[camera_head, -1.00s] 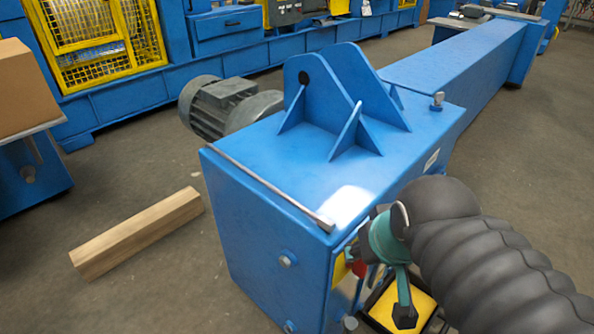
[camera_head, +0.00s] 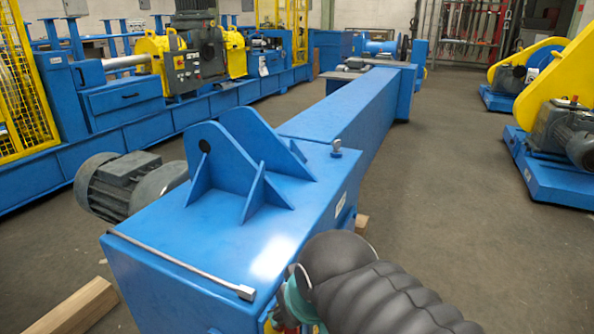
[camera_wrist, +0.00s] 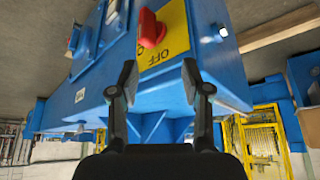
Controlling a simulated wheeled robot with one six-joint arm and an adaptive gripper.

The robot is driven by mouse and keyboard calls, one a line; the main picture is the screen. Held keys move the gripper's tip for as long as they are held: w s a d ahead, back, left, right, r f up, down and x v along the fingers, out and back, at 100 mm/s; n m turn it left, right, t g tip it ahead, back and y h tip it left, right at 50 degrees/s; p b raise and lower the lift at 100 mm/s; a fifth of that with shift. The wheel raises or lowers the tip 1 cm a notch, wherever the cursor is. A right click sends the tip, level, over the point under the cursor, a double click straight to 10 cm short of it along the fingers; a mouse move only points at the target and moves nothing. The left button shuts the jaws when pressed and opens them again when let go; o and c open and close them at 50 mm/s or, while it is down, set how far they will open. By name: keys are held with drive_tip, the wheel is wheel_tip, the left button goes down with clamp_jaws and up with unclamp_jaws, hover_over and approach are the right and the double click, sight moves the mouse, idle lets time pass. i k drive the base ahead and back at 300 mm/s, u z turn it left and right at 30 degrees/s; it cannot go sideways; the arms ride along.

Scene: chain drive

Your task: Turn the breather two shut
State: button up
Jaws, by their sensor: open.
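I see nothing between the fingers but the housing behind. In the head view my arm hides the housing's near right side, and the fingers are not clearly visible.
Blue upright brackets (camera_head: 240,160) stand on the housing, left of the fitting. Wooden beams (camera_head: 75,308) lie on the floor. Open floor (camera_head: 450,170) stretches to the right.

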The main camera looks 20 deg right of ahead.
sight(337, 144)
drive_tip(key=z, duration=0.55)
drive_tip(key=k, duration=1.3)
drive_tip(key=z, duration=1.15)
drive_tip(key=i, duration=1.1)
drive_tip(key=z, duration=0.5)
drive_tip(key=i, duration=1.75)
drive_tip(key=u, duration=1)
drive_tip(key=i, duration=1)
drive_tip(key=u, duration=1.1)
